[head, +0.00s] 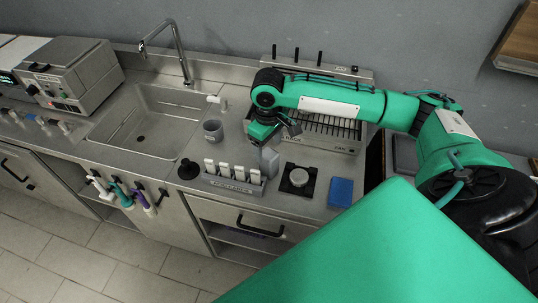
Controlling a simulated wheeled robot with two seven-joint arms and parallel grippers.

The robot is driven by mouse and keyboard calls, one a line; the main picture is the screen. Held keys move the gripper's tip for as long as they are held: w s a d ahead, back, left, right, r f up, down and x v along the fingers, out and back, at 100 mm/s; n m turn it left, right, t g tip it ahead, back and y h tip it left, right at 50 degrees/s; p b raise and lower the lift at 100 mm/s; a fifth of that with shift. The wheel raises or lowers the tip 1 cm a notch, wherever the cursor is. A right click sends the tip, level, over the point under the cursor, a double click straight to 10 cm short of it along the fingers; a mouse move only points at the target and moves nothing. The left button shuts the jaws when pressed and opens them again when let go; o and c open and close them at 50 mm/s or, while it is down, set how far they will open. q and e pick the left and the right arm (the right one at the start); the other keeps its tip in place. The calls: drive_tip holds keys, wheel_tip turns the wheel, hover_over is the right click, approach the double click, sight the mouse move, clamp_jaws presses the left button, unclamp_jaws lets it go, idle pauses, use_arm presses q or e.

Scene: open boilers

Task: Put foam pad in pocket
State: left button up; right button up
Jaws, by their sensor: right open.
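A flat blue pad (341,191), which looks like the foam pad, lies on the steel counter near its front edge. Left of it is a black square plate (288,187) with a round silver piece on it. A labelled grey rack (232,186) holds several white-topped pieces upright. I cannot tell which opening is the pocket. My right gripper (269,146) is open, pointing down above the counter between the rack and the black plate. A small grey block-like shape shows just under it; the picture is too small to tell what it is. My left gripper is not in view.
A sink (148,122) with a tall tap (180,55) is at the left. A slotted steel unit (335,133) stands behind my right arm. Bare counter lies around the blue pad.

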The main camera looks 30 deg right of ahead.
sight(268, 153)
drive_tip(key=shift+f, duration=1.5)
drive_tip(key=c, duration=1.4)
drive_tip(key=shift+r, duration=0.15)
wheel_tip(268, 153, up, 20)
drive_tip(key=b, duration=0.2)
drive_tip(key=shift+a, duration=0.1)
